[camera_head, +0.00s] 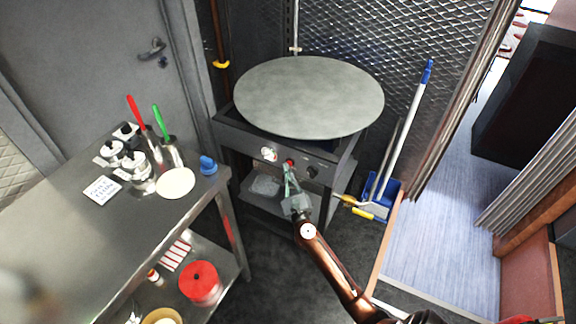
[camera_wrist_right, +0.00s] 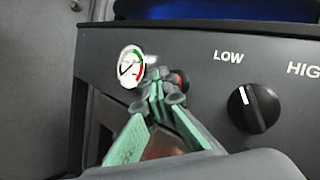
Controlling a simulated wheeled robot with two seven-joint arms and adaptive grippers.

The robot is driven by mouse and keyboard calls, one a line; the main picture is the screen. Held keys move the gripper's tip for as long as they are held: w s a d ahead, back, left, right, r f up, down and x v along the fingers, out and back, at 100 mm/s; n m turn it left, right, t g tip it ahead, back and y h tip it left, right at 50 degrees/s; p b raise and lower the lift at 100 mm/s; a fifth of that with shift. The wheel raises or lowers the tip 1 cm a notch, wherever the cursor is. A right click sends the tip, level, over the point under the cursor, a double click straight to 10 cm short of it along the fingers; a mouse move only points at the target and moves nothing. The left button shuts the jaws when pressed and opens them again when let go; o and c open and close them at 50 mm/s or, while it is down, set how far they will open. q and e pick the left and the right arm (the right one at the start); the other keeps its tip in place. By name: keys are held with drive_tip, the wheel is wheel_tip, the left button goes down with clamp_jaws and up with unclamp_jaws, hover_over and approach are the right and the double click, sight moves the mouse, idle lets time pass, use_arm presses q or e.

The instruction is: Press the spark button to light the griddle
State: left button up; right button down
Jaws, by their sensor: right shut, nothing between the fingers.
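The griddle (camera_head: 309,97) is a large round grey plate on a dark stand. The stand's front panel (camera_head: 330,161) carries a round gauge (camera_head: 268,153), a red button (camera_head: 290,161) and a black knob (camera_head: 312,172). My right gripper (camera_head: 289,168) is shut and empty, with its tips at the red button. The gauge (camera_wrist_right: 131,67) is left of the tips and the knob (camera_wrist_right: 254,108) right. My left gripper is not in view.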

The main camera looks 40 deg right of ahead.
drive_tip(key=shift+s+a, duration=0.35)
drive_tip(key=shift+a, duration=0.4)
drive_tip(key=a, duration=0.1)
drive_tip(key=s+a, duration=0.1)
drive_tip(key=a, duration=0.1)
drive_tip(key=s+a+p, duration=0.1)
drive_tip(key=shift+a, duration=0.3)
drive_tip(key=shift+f, duration=0.1)
idle(0.6)
